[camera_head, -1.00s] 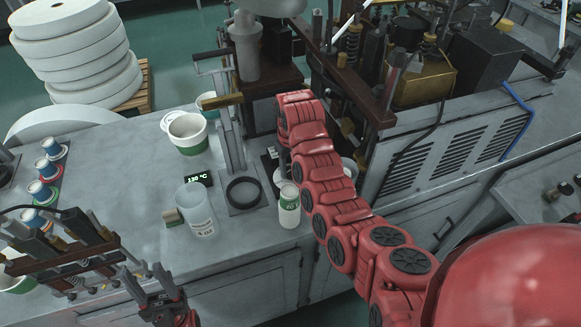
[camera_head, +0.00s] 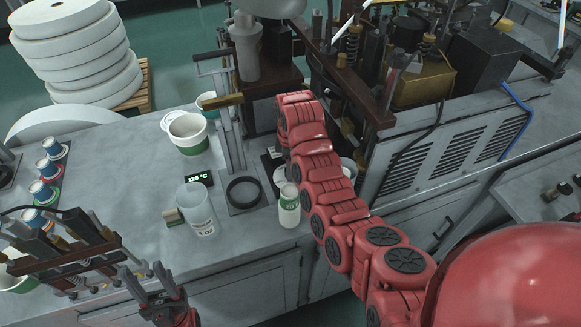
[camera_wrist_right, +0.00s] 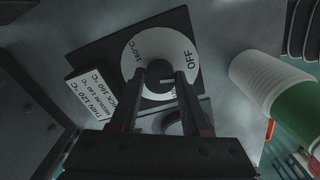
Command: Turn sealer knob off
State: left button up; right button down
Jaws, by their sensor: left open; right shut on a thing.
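In the head view my red right arm hides the knob and the gripper. A small display (camera_head: 199,179) beside the round black ring (camera_head: 243,192) reads about 125 °C, its last digit unclear. My left gripper (camera_head: 45,248) is open and empty at the lower left, above the table's front part.
A label card (camera_wrist_right: 91,96) with temperatures lies beside the dial.

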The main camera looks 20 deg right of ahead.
jog(key=shift+n, duration=1.3)
jog(key=shift+c, duration=1.9)
grip_release()
jog(key=shift+r, duration=0.1)
notch_tip(320, 180, up, 6)
jog(key=p, duration=0.3)
jog(key=shift+d, duration=0.15)
notch_tip(320, 180, up, 11)
jog(key=b, duration=0.1)
